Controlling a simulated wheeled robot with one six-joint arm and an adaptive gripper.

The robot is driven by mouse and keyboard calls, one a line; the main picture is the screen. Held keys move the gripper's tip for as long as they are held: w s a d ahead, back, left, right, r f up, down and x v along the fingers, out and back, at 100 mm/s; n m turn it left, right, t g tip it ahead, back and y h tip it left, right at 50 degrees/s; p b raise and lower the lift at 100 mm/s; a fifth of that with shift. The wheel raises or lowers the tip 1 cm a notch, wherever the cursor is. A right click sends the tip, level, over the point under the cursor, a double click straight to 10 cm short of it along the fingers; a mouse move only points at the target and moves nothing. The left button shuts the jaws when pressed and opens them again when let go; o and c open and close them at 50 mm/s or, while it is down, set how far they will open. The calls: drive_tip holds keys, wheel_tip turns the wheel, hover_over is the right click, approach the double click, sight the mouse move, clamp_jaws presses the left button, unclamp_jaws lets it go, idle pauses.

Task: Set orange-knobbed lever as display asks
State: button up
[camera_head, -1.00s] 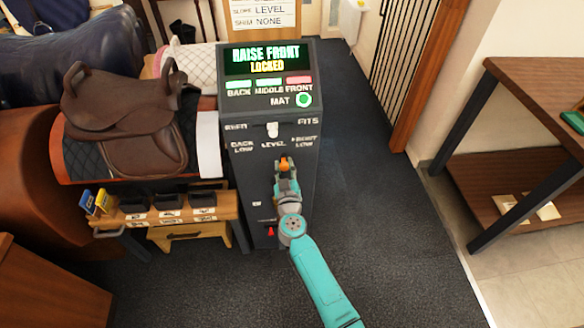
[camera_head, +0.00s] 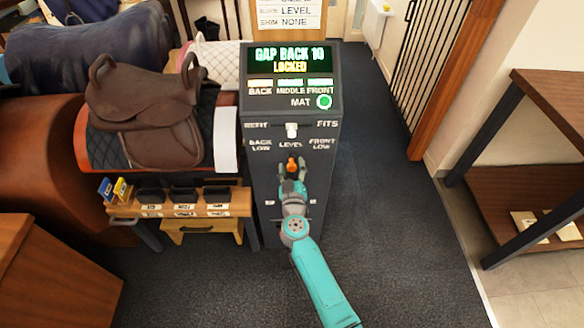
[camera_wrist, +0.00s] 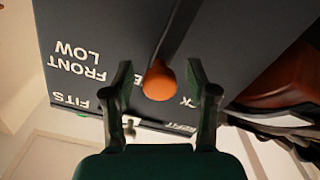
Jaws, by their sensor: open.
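The orange knob (camera_head: 292,163) of the lever shows on the dark console (camera_head: 262,190), just below the word LEVEL, between BACK LOW and FRONT LOW. My gripper (camera_head: 291,172) is open at the knob. In the wrist view, the orange knob (camera_wrist: 158,80) sits between the spread fingers of my gripper (camera_wrist: 158,90), with gaps on both sides. The lever's dark shaft runs up behind it. The display (camera_head: 289,59) reads GAP BACK 10, LOCKED. The lamp above BACK is yellowish; the MIDDLE and FRONT lamps are green. The MAT lamp (camera_head: 324,102) is green.
A white-tipped lever (camera_head: 291,130) stands between REFIT and FITS. A brown saddle (camera_head: 150,110) sits on a stand left of the console. Below is a wooden shelf (camera_head: 232,207) with dark bins. A wooden table (camera_head: 545,110) stands right. The carpet between is clear.

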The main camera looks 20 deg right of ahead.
drive_tip(key=shift+s, duration=0.1)
drive_tip(key=v, duration=1.1)
drive_tip(key=shift+s, duration=0.4)
drive_tip(key=shift+a, duration=0.15)
drive_tip(key=s+d+r+g+y, duration=0.1)
drive_tip(key=s+r, duration=0.2)
drive_tip(key=s, duration=1.1)
drive_tip(key=s+d+r+m+y, duration=0.1)
drive_tip(key=s+r+y, duration=0.1)
drive_tip(key=s, duration=1.3)
drive_tip(key=s+d+r+m+g+y, duration=0.1)
drive_tip(key=s+r, duration=0.3)
drive_tip(key=s, duration=1.1)
drive_tip(key=shift+d+r+g+y, duration=0.3)
drive_tip(key=shift+d+r, duration=0.05)
drive_tip(key=shift+r, duration=0.05)
